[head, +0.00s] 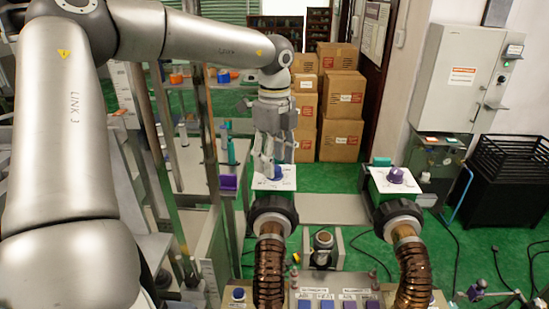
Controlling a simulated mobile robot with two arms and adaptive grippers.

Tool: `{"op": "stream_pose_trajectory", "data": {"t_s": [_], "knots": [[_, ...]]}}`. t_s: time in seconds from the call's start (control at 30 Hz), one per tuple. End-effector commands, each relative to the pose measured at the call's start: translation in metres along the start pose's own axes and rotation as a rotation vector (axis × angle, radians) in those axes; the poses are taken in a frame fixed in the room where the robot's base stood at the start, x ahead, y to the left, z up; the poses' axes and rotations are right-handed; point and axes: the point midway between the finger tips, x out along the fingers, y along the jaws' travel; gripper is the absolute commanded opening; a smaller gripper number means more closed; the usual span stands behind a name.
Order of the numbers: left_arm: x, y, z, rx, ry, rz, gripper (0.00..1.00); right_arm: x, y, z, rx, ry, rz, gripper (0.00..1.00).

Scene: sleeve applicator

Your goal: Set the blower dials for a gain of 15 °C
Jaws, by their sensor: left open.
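A blue dial (275,174) sits on a white plate (288,185) above the left blower nozzle (270,211). A purple dial (395,175) sits on a second white plate (411,186) above the right blower nozzle (398,213). My left gripper (270,164) points down with its fingers open right at the blue dial, partly hiding it. I cannot tell whether the fingers touch the dial. The markings on both plates are too small to read. My right gripper is not in view.
Ribbed copper-coloured hoses (269,272) rise from a front panel with blue and purple buttons (327,304). A metal frame (205,130) stands left of my gripper. Stacked cartons (343,100) and a grey cabinet (459,75) stand behind.

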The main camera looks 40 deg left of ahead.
Motion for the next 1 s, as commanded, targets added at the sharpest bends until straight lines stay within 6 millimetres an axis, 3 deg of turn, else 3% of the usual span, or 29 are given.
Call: {"op": "stream_pose_trajectory", "data": {"t_s": [0.2,0.47,0.83,1.0], "knots": [[0.017,0.0,0.0,0.001,0.0,0.001,0.51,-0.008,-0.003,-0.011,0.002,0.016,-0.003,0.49],[0.019,0.0,0.0,0.001,-0.001,-0.001,0.51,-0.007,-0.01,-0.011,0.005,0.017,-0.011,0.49],[0.019,0.0,0.0,0.001,-0.001,-0.002,0.06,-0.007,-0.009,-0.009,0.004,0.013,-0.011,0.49],[0.019,0.0,0.0,0.007,-0.001,-0.002,0.05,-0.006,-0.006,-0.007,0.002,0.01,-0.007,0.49]]}}
